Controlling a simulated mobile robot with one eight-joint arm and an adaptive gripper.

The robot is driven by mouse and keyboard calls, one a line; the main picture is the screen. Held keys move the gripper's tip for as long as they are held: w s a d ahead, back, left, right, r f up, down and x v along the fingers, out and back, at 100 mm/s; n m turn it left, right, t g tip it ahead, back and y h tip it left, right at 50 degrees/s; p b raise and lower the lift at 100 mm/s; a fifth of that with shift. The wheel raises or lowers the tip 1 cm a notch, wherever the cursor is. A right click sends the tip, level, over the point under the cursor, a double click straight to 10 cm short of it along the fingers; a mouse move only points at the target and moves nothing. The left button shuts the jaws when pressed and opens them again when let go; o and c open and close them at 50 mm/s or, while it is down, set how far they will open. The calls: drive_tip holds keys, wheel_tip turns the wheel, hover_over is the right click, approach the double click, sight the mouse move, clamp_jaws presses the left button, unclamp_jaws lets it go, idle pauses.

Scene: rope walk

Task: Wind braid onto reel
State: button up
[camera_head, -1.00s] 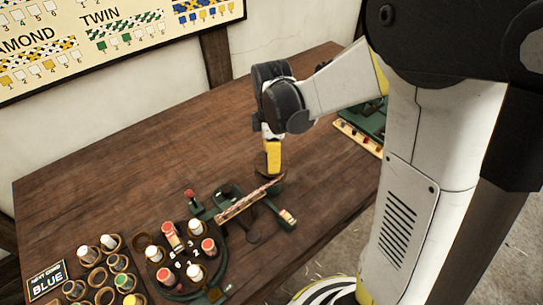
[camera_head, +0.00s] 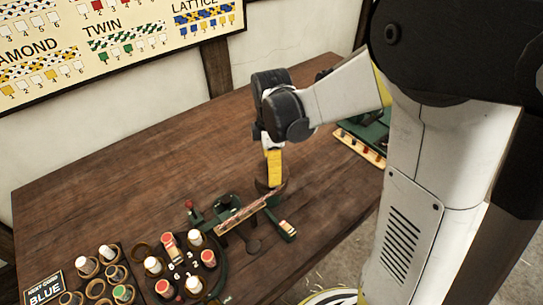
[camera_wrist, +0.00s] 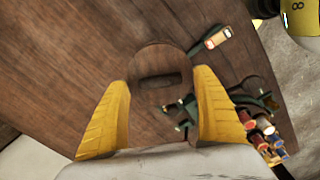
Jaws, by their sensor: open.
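My gripper (camera_head: 271,184) points down over the table with its yellow fingers apart. In the wrist view, the open fingers (camera_wrist: 160,108) stand either side of a round brown wooden piece with a dark bar across it, probably the reel (camera_wrist: 158,53). Nothing shows gripped. The reel shows partly behind the fingers in the head view (camera_head: 262,187). Whether the braid touches the reel cannot be told.
A round braiding stand holds several red- and white-topped bobbins (camera_head: 208,258). A rack of bobbins (camera_head: 98,272) and a "BLUE" card (camera_head: 44,289) stand at front left. A green tray (camera_head: 365,140) lies behind my arm. The table's back left is clear.

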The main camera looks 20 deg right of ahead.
wheel_tip(320, 180, up, 11)
drive_tip(key=shift+r, duration=0.2)
drive_tip(key=shift+s, duration=0.15)
idle(0.3)
drive_tip(key=s+r+m+t, duration=0.1)
drive_tip(key=s+m+t, duration=0.6)
drive_tip(key=s+m, duration=0.5)
drive_tip(key=m, duration=0.3)
drive_tip(key=shift+m, duration=0.3)
drive_tip(key=shift+r, duration=0.1)
